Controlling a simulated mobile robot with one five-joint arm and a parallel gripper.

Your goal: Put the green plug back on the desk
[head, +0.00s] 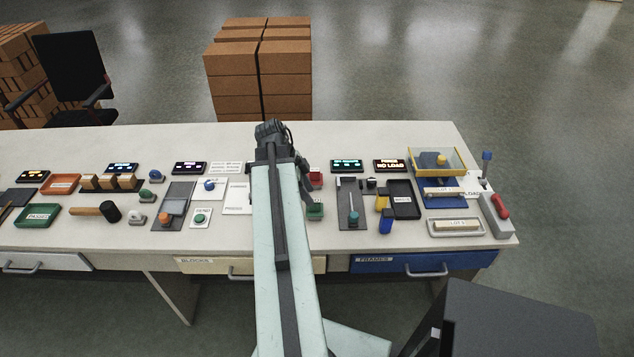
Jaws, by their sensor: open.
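I cannot tell for certain which green thing is the plug. A small green block (316,211) stands on the desk (380,137) just right of my arm, in front of a red one (315,179). The part showing is dark, open, and close to the red and green blocks. The arm hides the desk beneath it.
A green tray (38,216), an orange tray (60,185) and a mallet (97,210) lie at left. A black tray (403,200), a yellow-rimmed box (437,160) and a red-handled tool (498,208) are at right. The desk's back strip is clear.

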